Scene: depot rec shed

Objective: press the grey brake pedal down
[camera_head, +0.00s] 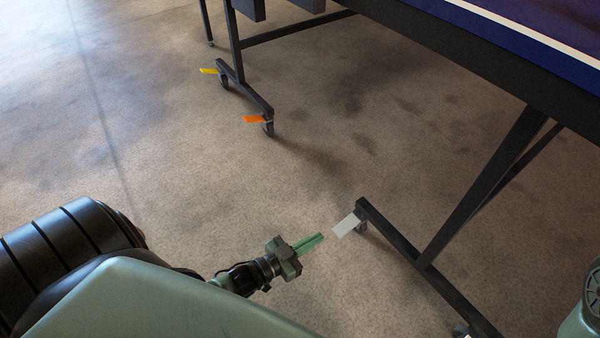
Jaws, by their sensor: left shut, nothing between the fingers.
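The grey brake pedal (346,225) is a flat, light plate at the near caster of the table-tennis table's leg frame. It looks tilted, sticking out to the left of the black foot bar. My left gripper (316,240) is shut and empty, with its green fingers pointing toward the pedal. The fingertips are just left of and slightly below the pedal in the picture, with a small gap between. My right gripper is not in view.
The table's black foot bar (410,252) and slanted leg (485,180) stand right of the pedal. An orange pedal (255,119) and a yellow pedal (209,71) are on farther casters. The blue table top (540,55) overhangs the upper right. Concrete floor at left is clear.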

